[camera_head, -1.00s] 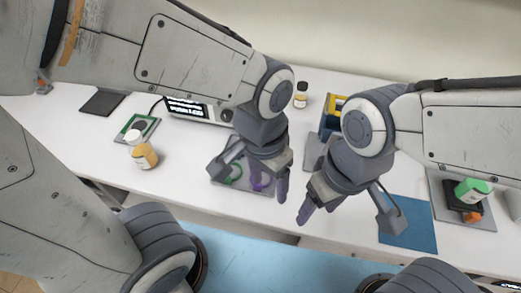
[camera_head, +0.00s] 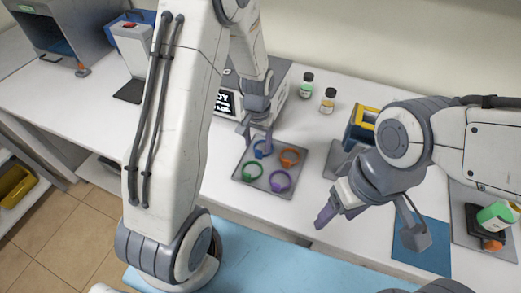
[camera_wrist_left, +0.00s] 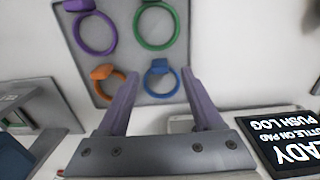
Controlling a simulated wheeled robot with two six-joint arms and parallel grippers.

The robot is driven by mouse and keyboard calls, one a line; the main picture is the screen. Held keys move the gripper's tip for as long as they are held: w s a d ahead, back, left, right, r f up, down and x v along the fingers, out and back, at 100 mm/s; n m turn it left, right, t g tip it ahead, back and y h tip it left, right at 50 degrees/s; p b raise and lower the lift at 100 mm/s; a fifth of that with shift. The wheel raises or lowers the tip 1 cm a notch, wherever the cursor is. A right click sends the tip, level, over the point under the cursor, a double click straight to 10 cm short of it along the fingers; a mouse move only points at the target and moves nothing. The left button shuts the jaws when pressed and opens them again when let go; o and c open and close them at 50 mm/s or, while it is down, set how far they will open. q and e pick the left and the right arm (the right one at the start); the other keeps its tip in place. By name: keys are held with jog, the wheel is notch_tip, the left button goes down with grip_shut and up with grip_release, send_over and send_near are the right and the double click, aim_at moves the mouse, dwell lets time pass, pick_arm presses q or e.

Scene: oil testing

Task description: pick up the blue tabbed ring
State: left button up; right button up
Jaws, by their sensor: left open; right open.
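The blue tabbed ring (camera_head: 264,154) lies on a grey tray (camera_head: 247,187), at its far left corner. My left gripper (camera_head: 259,138) is above that corner, open and empty. In the left wrist view the blue ring (camera_wrist_left: 159,66) appears between the two fingertips; I cannot tell how high above it they are. An orange ring (camera_head: 290,156), a green ring (camera_head: 251,170) and a purple ring (camera_head: 280,181) share the tray. My right gripper (camera_head: 328,212) is open and empty, right of the tray near the table's front.
A device with a lit screen (camera_head: 224,102) stands close behind the left gripper. Two small bottles (camera_head: 328,100) stand at the back. A blue and yellow holder (camera_head: 360,127) is to the right.

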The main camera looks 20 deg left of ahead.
aim_at(259, 151)
pick_arm(q)
jog(key=shift+f+p, duration=0.4)
jog(key=shift+f, duration=0.25)
jog(key=shift+w+f+p, duration=0.15)
jog(key=shift+f+p, duration=0.45)
jog(key=shift+f, duration=1.35)
grip_shut()
